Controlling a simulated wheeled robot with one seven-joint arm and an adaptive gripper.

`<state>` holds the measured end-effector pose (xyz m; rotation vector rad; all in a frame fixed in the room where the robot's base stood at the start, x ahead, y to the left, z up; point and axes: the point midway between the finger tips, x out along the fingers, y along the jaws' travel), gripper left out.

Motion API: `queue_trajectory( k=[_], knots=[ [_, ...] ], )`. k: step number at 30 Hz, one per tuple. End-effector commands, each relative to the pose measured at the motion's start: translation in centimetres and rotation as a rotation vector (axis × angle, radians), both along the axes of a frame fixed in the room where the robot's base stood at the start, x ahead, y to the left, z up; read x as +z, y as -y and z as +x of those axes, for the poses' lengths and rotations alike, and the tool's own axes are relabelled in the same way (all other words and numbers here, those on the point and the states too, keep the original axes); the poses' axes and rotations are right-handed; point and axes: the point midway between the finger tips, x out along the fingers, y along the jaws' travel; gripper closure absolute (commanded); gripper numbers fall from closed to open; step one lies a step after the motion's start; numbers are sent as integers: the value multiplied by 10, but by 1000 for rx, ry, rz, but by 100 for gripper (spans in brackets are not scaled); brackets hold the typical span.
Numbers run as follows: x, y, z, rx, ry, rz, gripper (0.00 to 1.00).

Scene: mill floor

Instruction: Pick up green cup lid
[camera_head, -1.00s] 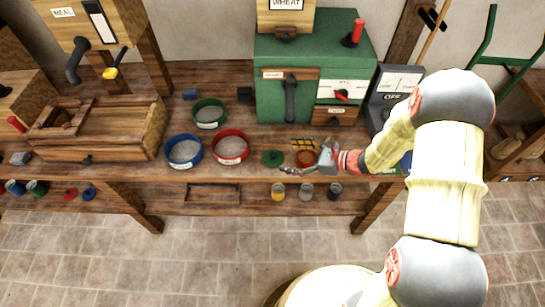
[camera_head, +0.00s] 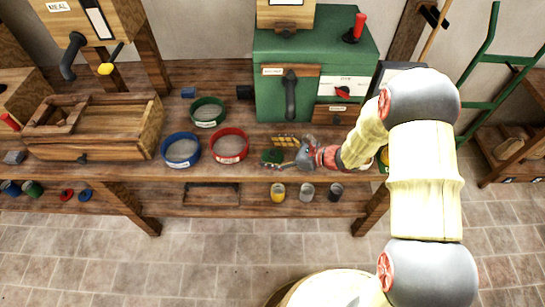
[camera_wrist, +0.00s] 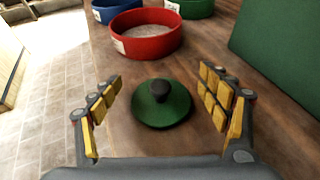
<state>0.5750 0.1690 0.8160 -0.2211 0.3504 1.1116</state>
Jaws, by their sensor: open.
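The green cup lid (camera_wrist: 162,108) is a round green disc with a dark knob, lying flat on the wooden workbench in the wrist view. In the head view the green lid (camera_head: 272,157) shows partly, just left of my gripper (camera_head: 290,158). In the wrist view my gripper (camera_wrist: 160,108) is open, with yellow-padded fingers on the left and right of the lid. The fingers are apart from the lid, and nothing is held.
A red-rimmed sieve (camera_head: 230,146) stands beyond the lid, with a blue-rimmed sieve (camera_head: 181,150) and a green-rimmed sieve (camera_head: 208,112) nearby. A green machine (camera_head: 315,80) stands at the back. Several cups, including a yellow one (camera_head: 278,192), stand on the lower shelf.

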Motion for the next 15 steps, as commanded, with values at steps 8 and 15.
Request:
queue_trajectory(
  k=[8,15],
  knots=[
    [0,0,0,0,0,0,40],
    [0,0,0,0,0,0,54]
  ],
)
